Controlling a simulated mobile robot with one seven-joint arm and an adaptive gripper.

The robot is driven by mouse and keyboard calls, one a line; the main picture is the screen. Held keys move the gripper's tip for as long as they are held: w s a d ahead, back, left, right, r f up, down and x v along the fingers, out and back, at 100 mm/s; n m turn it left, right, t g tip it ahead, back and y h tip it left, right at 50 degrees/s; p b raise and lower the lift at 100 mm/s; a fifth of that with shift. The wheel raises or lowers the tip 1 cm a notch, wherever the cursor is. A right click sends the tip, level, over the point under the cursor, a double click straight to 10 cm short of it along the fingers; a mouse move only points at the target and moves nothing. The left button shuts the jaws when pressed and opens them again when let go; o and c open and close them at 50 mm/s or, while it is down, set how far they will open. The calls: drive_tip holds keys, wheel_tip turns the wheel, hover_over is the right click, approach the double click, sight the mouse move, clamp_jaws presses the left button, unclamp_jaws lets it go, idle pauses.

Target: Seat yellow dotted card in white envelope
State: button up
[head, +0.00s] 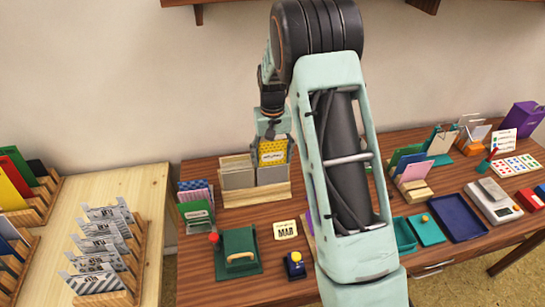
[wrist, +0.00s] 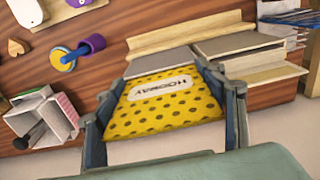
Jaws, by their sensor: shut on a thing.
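The yellow dotted card (head: 272,146) has a white label; in the wrist view (wrist: 165,112) the label reads "HOORAY". My gripper (head: 272,138) is shut on the card, with one finger at each side edge. Two pale grey-beige envelopes stand side by side in a wooden stand: a left one (head: 237,174) and a right one (head: 271,176). I cannot tell by colour which is the white envelope. The card is upright at the right envelope, its lower edge by that envelope's top. Whether the edge is inside the opening cannot be told.
Left of the stand (head: 255,195) are patterned cards (head: 195,190). In front lie a green pad (head: 238,250), a "MAR" card (head: 286,229) and a yellow-knobbed stamp (head: 296,263). A rack of cards (head: 410,180) stands right, beyond my arm. Bare wood shows between the front items.

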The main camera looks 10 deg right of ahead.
drive_tip(key=shift+f+b, duration=0.3)
drive_tip(key=shift+f, duration=0.2)
drive_tip(key=o, duration=0.9)
drive_tip(key=shift+r, duration=0.1)
wheel_tip(320, 180, up, 12)
drive_tip(key=shift+f, duration=0.1)
